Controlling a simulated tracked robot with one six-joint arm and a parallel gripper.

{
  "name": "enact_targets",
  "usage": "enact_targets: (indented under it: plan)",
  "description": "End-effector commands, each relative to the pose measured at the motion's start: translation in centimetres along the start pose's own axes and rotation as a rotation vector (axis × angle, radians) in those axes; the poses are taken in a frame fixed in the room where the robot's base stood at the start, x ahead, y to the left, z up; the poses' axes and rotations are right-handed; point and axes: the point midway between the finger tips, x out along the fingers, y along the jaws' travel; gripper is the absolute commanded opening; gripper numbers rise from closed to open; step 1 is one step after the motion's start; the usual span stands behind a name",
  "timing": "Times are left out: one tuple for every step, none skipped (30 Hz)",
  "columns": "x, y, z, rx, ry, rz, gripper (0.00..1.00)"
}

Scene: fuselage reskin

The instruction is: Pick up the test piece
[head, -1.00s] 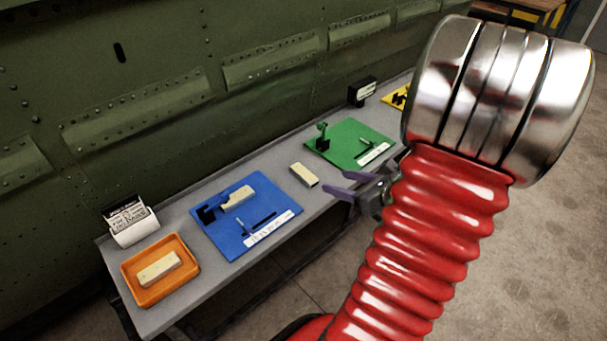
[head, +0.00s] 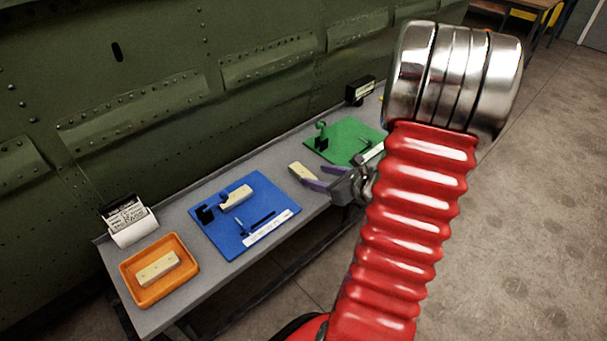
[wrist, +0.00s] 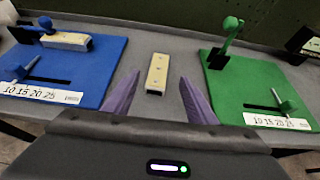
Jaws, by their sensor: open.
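A pale cream block, which looks like the test piece (head: 302,171), lies on the grey bench between the blue and green boards. In the wrist view the test piece (wrist: 157,74) lies ahead of and between the two purple fingers. My gripper (head: 315,177) is open, and its fingers show apart in the wrist view (wrist: 158,98). The near end of the block is around the level of the fingertips; I cannot tell the height gap. Other similar blocks lie on the blue board (head: 237,198) and in the orange tray (head: 158,267).
The blue board (head: 275,207) carries a fixture and a slotted scale; the green board (head: 347,139) has similar fittings. The orange tray (head: 188,259) and a white card holder (head: 130,222) stand at the left end. A riveted green fuselage wall (head: 170,60) rises behind the bench (head: 185,211).

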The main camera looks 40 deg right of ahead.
Motion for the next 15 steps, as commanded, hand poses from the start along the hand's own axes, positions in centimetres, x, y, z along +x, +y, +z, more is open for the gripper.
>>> enact_targets:
  plan:
    - [0.36,0.07,0.01,0.000,0.000,0.002,0.52]
    - [0.46,0.07,0.00,-0.001,0.000,0.002,0.52]
    - [0.54,0.06,0.00,-0.001,0.000,0.001,0.52]
    - [0.56,0.05,-0.01,-0.001,0.000,0.001,0.52]
    - [0.56,0.05,-0.01,-0.001,0.000,0.001,0.52]
    - [0.54,0.04,-0.01,-0.001,0.000,0.001,0.52]
    - [0.53,0.04,-0.01,-0.001,0.000,0.001,0.52]
    - [0.53,0.04,0.00,-0.001,0.000,0.001,0.52]
    - [0.53,0.04,-0.01,-0.001,0.000,0.001,0.52]
    - [0.52,0.04,-0.01,-0.001,0.000,0.001,0.52]
    - [0.53,0.05,0.00,-0.001,0.000,0.001,0.52]
    - [0.57,0.06,-0.01,-0.001,0.001,0.001,0.52]
    - [0.64,0.07,-0.01,-0.001,0.001,0.001,0.52]
    - [0.75,0.09,-0.02,0.000,0.001,0.001,0.52]
    - [0.97,0.11,-0.03,0.000,0.001,0.002,0.52]
